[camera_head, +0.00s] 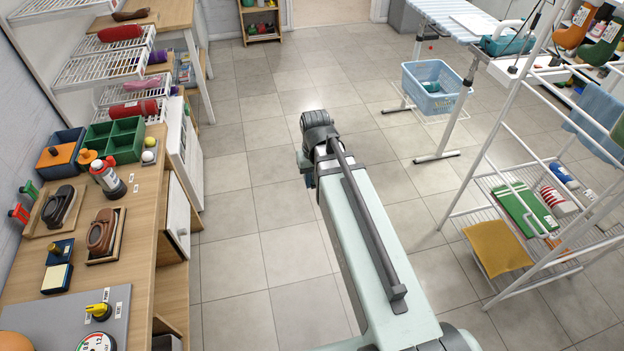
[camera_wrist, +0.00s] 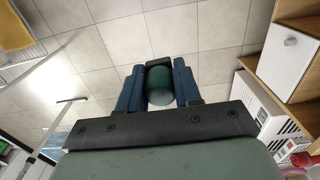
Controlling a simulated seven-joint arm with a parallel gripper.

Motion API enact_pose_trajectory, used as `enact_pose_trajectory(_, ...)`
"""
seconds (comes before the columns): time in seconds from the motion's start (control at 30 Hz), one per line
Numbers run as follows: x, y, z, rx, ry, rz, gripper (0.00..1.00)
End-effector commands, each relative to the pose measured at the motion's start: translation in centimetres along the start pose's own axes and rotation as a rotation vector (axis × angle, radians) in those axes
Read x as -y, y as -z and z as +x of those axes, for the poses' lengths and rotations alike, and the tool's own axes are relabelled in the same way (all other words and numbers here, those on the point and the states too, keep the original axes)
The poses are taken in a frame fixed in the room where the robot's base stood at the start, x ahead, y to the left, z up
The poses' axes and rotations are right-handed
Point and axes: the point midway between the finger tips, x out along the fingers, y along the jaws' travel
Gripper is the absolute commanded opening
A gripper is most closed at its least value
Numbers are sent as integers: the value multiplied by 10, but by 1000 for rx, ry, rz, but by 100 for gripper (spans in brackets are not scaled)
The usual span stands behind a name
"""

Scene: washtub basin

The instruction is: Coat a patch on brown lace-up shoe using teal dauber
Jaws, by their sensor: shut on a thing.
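The brown lace-up shoe (camera_head: 103,231) lies on a small wooden board on the left workbench in the head view. My gripper (camera_wrist: 159,67) shows in the wrist view with its blue fingers shut on a dark teal cylinder, which looks like the teal dauber (camera_wrist: 160,88). The floor lies beyond it in that view, and the shoe is not seen there. In the head view my arm stretches over the open floor, well to the right of the shoe. The gripper and dauber cannot be made out there.
A black shoe (camera_head: 59,207), a bottle (camera_head: 107,178) and a green divided box (camera_head: 115,140) crowd the workbench (camera_head: 150,205). A white drying rack (camera_head: 530,170) stands at right, with a blue basket (camera_head: 434,86) farther back. The floor between is clear.

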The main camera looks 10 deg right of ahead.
Motion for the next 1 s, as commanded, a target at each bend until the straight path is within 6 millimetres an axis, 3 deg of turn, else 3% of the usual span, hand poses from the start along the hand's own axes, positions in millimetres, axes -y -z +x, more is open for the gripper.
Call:
enact_pose_trajectory(0.27,21,0,0,0,0,-38,9)
enact_pose_trajectory(1.0,206,-24,-9,1,0,-374,9)
